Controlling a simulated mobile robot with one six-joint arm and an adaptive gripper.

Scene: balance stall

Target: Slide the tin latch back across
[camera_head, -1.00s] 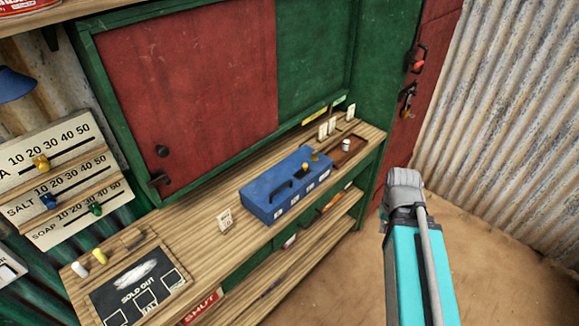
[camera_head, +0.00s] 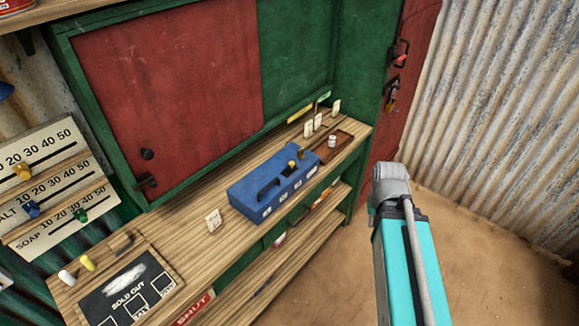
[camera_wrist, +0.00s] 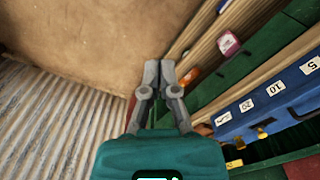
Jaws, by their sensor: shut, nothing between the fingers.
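A blue tin (camera_head: 273,180) stands on the wooden counter, with a dark handle and number labels along its front edge. A small yellow knob (camera_head: 292,163) sits by a dark patch on its lid and looks like the latch; its exact position in its track is too small to tell. In the wrist view the tin (camera_wrist: 285,100) is at the right, with labels 5, 10 and 20 and yellow knobs (camera_wrist: 262,132) beside it. My gripper (camera_wrist: 159,64) is shut and empty, its fingertips apart from the tin and over the floor side of the shelves.
The counter (camera_head: 185,255) holds a small card (camera_head: 213,220), a sold-out board (camera_head: 128,290) and a brown tray (camera_head: 343,142). A red sliding panel (camera_head: 170,100) stands behind. Shelves lie below, and the sandy floor (camera_head: 480,260) at right is clear.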

